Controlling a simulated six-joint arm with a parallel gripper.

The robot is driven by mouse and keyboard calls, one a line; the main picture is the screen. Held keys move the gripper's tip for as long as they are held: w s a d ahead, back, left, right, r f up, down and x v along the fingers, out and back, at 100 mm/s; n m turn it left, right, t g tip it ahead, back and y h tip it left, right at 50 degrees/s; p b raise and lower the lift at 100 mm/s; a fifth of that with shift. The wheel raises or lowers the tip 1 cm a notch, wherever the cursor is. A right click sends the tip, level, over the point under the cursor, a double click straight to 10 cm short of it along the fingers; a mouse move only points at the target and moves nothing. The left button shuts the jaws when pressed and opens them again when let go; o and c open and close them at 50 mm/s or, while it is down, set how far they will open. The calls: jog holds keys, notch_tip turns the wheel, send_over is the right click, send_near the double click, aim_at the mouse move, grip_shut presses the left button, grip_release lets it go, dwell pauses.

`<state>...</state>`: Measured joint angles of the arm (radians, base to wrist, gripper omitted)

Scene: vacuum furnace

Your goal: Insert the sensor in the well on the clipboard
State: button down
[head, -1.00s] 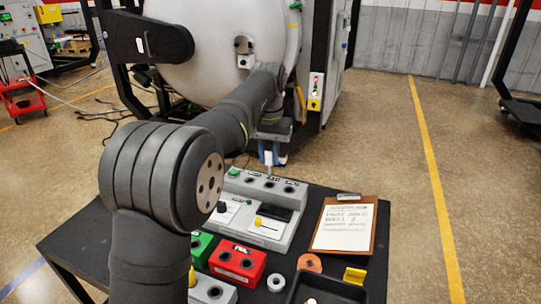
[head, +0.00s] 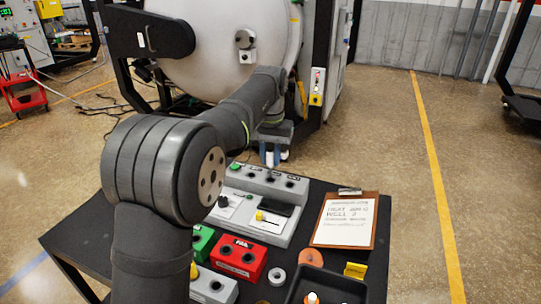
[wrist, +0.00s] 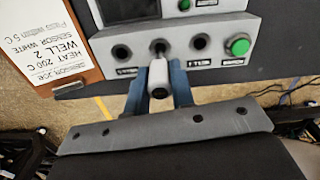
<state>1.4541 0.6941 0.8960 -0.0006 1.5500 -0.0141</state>
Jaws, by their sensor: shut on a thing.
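The white sensor (wrist: 158,73) is held between the blue fingers of my gripper (wrist: 159,90). Its thin tip points at the middle of three wells (wrist: 158,47) on the grey block; I cannot tell whether it has entered. In the head view my gripper (head: 273,156) is above the block (head: 238,184), fingers down. The clipboard (head: 373,241) lies at the table's right, its paper reading HEAT 200 C, WELL 2, SENSOR WHITE. It also shows in the wrist view (wrist: 90,73).
A green button (wrist: 238,46) sits on the block beside the wells. A red box (head: 238,258), a green box (head: 203,244) and a black tray (head: 330,288) are nearer the front. The vacuum furnace (head: 215,40) stands behind the table.

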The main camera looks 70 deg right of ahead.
aim_at(270, 177)
jog(key=shift+f, duration=0.35)
dwell(0.3)
jog(key=shift+f, duration=1.05)
jog(key=shift+f, duration=0.2)
jog(key=shift+f, duration=0.7)
jog(key=shift+f, duration=0.25)
dwell(0.5)
jog(key=c, duration=0.7)
grip_release()
jog(key=shift+c, duration=0.2)
jog(key=shift+r, duration=3.05)
